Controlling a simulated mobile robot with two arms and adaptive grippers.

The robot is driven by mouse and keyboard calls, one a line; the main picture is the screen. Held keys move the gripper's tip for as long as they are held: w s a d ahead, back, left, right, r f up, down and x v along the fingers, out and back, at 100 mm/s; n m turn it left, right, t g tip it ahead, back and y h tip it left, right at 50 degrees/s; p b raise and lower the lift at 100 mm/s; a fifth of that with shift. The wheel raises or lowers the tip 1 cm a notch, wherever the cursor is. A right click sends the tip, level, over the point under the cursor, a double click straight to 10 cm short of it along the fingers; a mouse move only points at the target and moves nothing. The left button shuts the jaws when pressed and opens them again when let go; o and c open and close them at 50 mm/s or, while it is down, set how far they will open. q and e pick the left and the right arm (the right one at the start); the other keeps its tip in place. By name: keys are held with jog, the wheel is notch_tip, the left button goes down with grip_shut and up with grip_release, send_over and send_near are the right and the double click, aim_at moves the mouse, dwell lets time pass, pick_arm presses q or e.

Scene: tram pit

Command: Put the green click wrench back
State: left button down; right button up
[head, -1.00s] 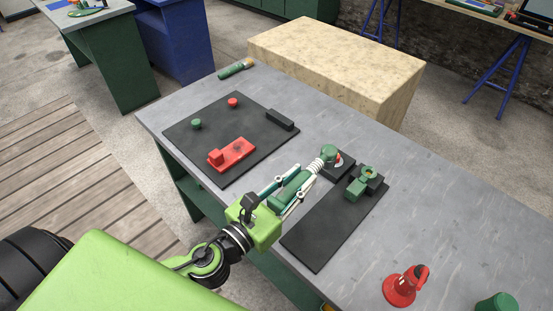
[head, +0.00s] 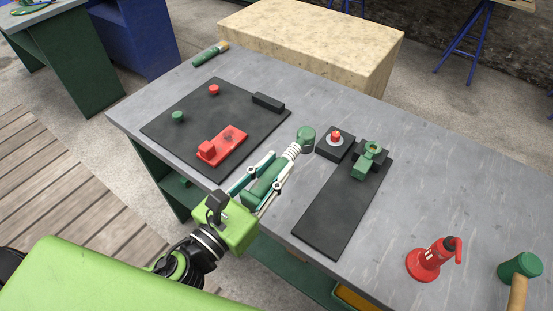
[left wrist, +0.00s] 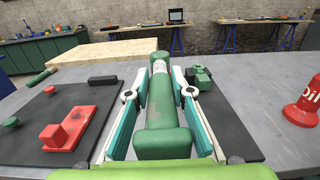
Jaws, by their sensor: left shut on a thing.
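The green click wrench (head: 306,138) has a green handle, a pale ribbed neck and a round green head. My left gripper (head: 268,178) is shut on its handle and holds it over the front part of the grey table, between the two black boards. Its head points away from me, just left of a small black block with a red button (head: 336,136). In the left wrist view the wrench (left wrist: 161,128) lies lengthwise between the two fingers (left wrist: 160,100), its head at the far end. My right gripper is not in view.
The left black board (head: 205,115) carries a red block (head: 223,144), two knobs and a black bar. The right black board (head: 335,215) carries a green fixture (head: 366,163). A red oil can (head: 428,260) and a green-headed mallet (head: 520,266) are at the right. Grey tabletop (head: 440,190) lies free.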

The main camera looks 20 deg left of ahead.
pick_arm(q)
jog(key=w+a+f, duration=0.1)
jog(key=w+f, duration=0.1)
jog(key=w, duration=0.1)
jog(key=w+a+f+b, duration=0.1)
jog(key=w+f, duration=0.2)
jog(key=w+a+f, duration=0.1)
jog(key=w+f, duration=0.1)
jog(key=w, duration=0.1)
jog(key=shift+a+f, duration=0.15)
jog(key=shift+a, duration=0.2)
jog(key=f, duration=0.1)
jog(key=w+f+b, duration=0.1)
jog(key=f, duration=0.1)
jog(key=shift+a+b, duration=0.2)
jog(key=shift+b, duration=0.1)
jog(key=shift+s+f, duration=0.1)
jog(key=shift+f, duration=0.2)
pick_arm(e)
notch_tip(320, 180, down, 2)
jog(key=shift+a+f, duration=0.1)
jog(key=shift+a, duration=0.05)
